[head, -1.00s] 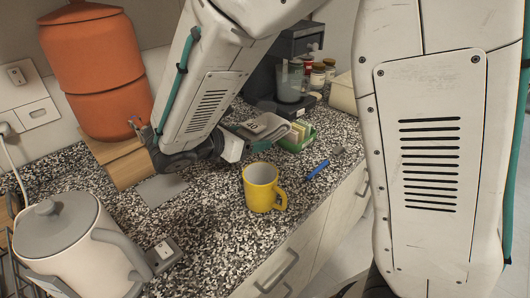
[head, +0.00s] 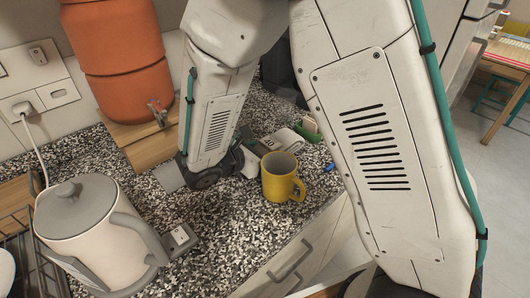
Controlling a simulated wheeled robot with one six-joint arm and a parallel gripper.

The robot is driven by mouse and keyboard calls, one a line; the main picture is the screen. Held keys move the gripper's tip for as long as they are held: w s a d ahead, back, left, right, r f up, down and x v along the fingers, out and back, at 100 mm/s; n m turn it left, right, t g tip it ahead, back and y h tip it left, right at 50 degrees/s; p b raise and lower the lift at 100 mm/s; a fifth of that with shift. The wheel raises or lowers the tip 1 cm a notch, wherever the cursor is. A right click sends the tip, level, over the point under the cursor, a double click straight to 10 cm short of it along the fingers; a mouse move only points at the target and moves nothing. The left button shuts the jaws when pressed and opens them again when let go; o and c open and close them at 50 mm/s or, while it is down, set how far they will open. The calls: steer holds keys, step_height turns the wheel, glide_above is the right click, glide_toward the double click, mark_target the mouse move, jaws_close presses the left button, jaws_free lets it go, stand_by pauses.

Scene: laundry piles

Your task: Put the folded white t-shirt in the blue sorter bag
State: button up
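A small folded whitish-grey cloth with dark lettering (head: 283,139) shows on or just above the counter, behind the yellow mug. I cannot tell whether it is the t-shirt. My gripper (head: 259,152) is low over the counter, left of the mug and next to the cloth. Its fingers are small and partly hidden by my wrist and the mug, so its opening and any hold on the cloth are unclear. No blue sorter bag shows in the head view.
The speckled counter (head: 222,218) also carries the yellow mug (head: 278,181), a white kettle (head: 82,222), an orange jar (head: 112,55) and a green container (head: 308,129). Open floor (head: 493,165) and a wooden table (head: 503,66) are at the right.

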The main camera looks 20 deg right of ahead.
steer(key=o, duration=0.8)
steer(key=shift+f, duration=0.1)
